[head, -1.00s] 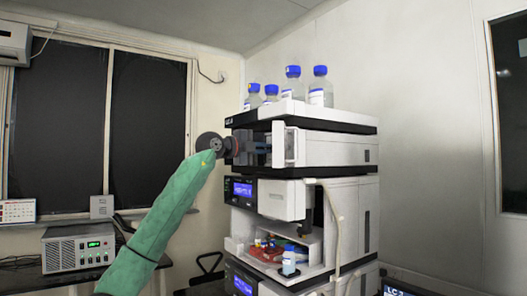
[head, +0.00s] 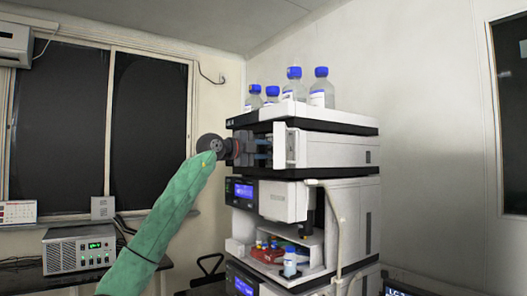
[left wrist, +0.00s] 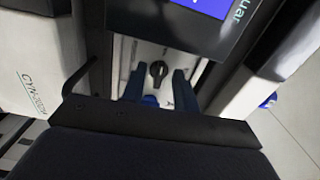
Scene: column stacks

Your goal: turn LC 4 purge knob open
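A small black knob (left wrist: 157,73) sits on a white panel in the left wrist view, below a dark-framed screen with a blue display. My left gripper (left wrist: 158,86) points at that panel. Its two blue fingers are open and apart, one on each side of the knob as seen here; contact is not visible. In the head view my left gripper (head: 264,149) is at the front of the upper unit of the instrument stack (head: 340,151), and the knob is hidden there. The unit's label is too small to read. My right gripper is not in view.
Several blue-capped bottles (head: 320,88) stand on top of the stack. A lower bay holds small coloured items and a bottle (head: 290,264). A pale tube (head: 339,225) runs down the stack's front. A grey box (head: 78,249) stands at left. Open space lies left of the stack.

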